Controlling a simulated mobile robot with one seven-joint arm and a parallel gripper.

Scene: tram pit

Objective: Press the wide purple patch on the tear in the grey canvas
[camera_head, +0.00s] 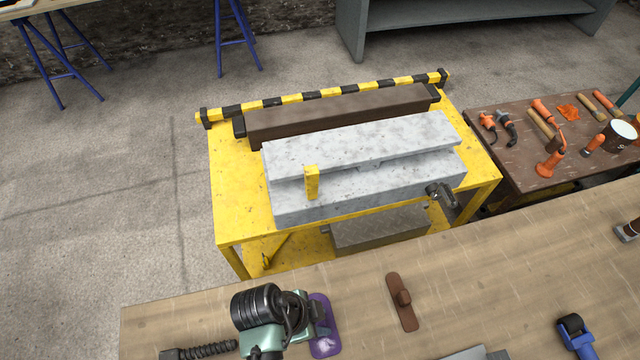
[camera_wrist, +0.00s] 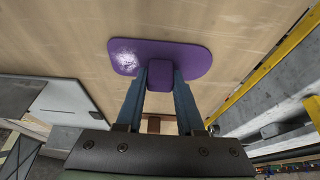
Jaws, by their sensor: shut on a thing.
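The wide purple patch (camera_wrist: 190,52) is a rounded flat strip with a block-like grip on its back. It also shows in the head view (camera_head: 323,342), beside my wrist above the wooden bench. My gripper (camera_wrist: 160,78) is shut on the patch's grip, one blue finger on each side. I cannot tell whether the patch touches the bench or hangs just above it. A grey sheet (camera_wrist: 78,98), perhaps the canvas, lies left in the wrist view with a short dark mark. It is partly cut off at the bottom of the head view (camera_head: 468,354).
A brown strip with a knob (camera_head: 402,302) lies right of my gripper on the wooden bench (camera_head: 220,310). A blue roller (camera_head: 575,332) lies farther right. A yellow stand (camera_head: 228,215) with grey blocks is beyond the bench. A brown table (camera_head: 510,170) holds several tools.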

